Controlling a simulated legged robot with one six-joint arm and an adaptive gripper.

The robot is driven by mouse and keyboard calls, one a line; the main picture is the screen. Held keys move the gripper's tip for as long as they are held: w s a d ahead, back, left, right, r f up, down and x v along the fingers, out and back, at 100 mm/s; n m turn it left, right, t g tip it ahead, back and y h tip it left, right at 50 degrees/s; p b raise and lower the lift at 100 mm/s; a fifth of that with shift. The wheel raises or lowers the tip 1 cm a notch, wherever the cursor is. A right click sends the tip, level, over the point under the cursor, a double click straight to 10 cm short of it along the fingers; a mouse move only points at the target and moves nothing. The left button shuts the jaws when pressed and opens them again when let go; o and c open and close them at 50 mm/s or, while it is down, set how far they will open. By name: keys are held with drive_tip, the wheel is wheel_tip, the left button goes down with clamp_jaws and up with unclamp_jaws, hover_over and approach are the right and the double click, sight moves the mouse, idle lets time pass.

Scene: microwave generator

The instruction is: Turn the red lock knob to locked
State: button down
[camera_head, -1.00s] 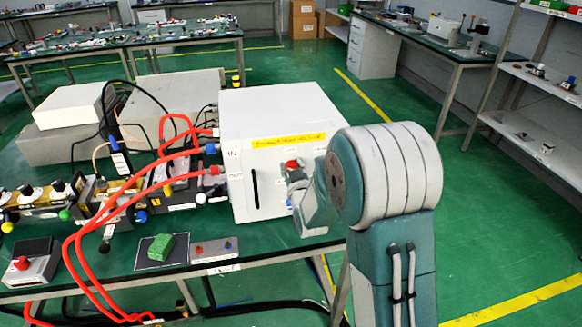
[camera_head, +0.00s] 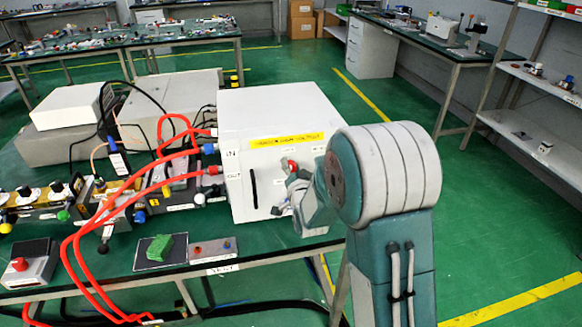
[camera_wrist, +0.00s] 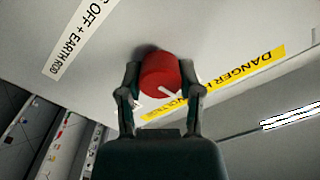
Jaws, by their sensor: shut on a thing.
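The red lock knob (camera_wrist: 159,75) sits on the front face of the white cabinet (camera_head: 285,105). In the wrist view it lies between my two fingers, with a white pointer mark on it. My gripper (camera_wrist: 162,84) is shut on the knob, one finger at each side. In the head view the knob (camera_head: 292,164) shows as a small red spot just beyond my gripper (camera_head: 291,175). My arm hides part of the cabinet's right side.
A yellow danger label (camera_head: 286,140) runs above the knob. A black handle slot (camera_head: 254,188) is to its left. Red hoses (camera_head: 150,165) join the cabinet's left side.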

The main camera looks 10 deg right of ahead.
drive_tip(key=shift+s+f+m, duration=0.1)
drive_tip(key=shift+f+m, duration=0.3)
drive_tip(key=shift+m, duration=0.2)
drive_tip(key=shift+c, duration=1.5)
unclamp_jaws()
drive_tip(key=shift+o, duration=0.2)
drive_tip(key=shift+r, duration=0.2)
drive_tip(key=s, duration=1.1)
drive_tip(key=shift+s, duration=0.35)
